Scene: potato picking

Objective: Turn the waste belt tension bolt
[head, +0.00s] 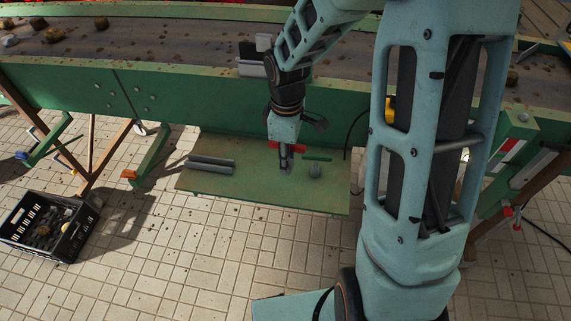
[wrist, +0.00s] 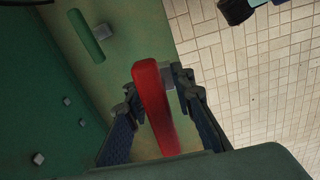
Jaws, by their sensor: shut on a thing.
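A red bar-shaped handle (head: 287,148) sits over the green plate under the belt frame. In the wrist view the red handle (wrist: 155,110) lies between the two fingers of my gripper (wrist: 157,88), which is shut on it. A small grey block (wrist: 167,75) shows just behind the handle's far end. In the head view my gripper (head: 285,161) points down at the plate and partly hides the handle. A green bar handle (head: 317,156) stands close to its right with a grey piece (head: 315,170) below it. Which handle belongs to the waste belt is not marked.
The green conveyor side wall (head: 200,92) rises behind. A black crate (head: 40,225) with dark lumps stands on the tiled floor at far left. The tiles in front are clear.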

